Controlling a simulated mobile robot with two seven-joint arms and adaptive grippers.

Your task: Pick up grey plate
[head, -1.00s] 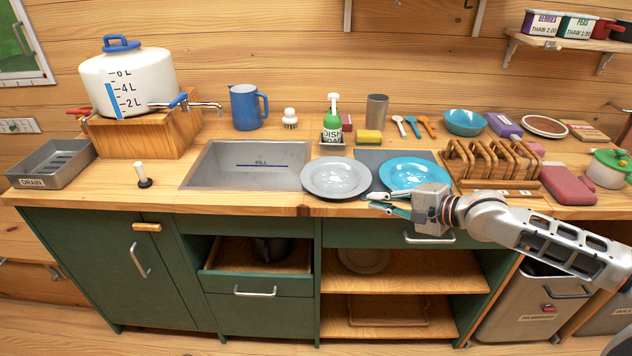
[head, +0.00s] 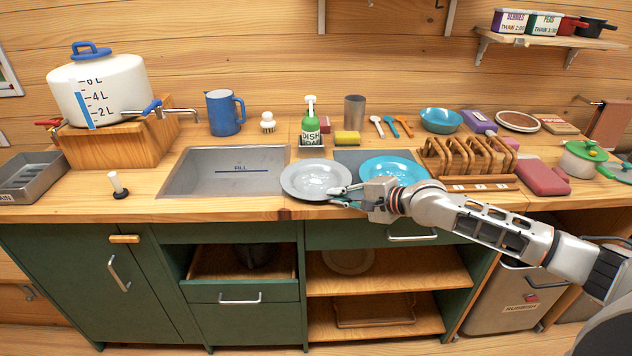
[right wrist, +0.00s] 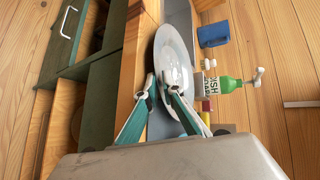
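The grey plate (head: 312,176) lies on the counter at the right edge of the sink, near the front edge. It also shows in the right wrist view (right wrist: 174,52), seen nearly edge-on. My right gripper (head: 336,196) is at the plate's right front rim. Its fingertips (right wrist: 158,86) are apart in the right wrist view, with the plate's near rim at or between them. I cannot tell whether they touch it. My left gripper is not in view.
A blue plate (head: 396,168) lies just right of the grey plate, behind my right gripper. A wooden dish rack (head: 465,160) stands further right. The sink (head: 225,172) is to the left. The soap bottle (head: 310,124) and yellow sponge (head: 347,138) stand behind.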

